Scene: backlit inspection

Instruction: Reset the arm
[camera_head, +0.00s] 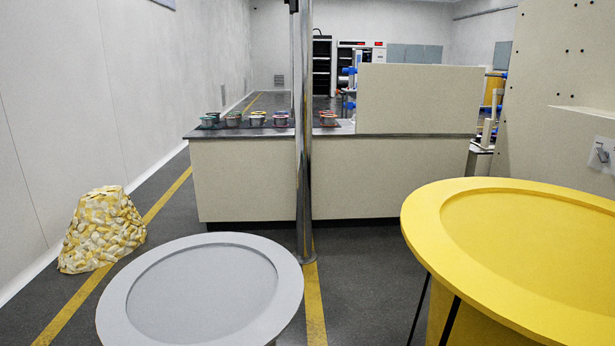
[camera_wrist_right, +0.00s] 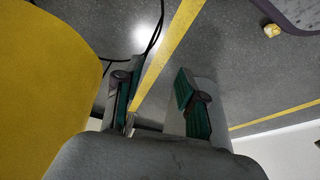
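My right gripper (camera_wrist_right: 157,98) shows in the right wrist view. Its two green-padded fingers stand apart and nothing is between them. It hangs over dark speckled floor, with the yellow surface at its left in that view. No arm or gripper of mine shows in the head view, so my left gripper is out of sight.
A grey round table (camera_head: 119,303) stands in front, and a yellow round table (camera_head: 424,213) at right. A metal pole (camera_head: 303,150) rises before a counter (camera_head: 245,178) holding several small cups. A heap of yellow-white pieces (camera_head: 100,232) lies on the floor at left.

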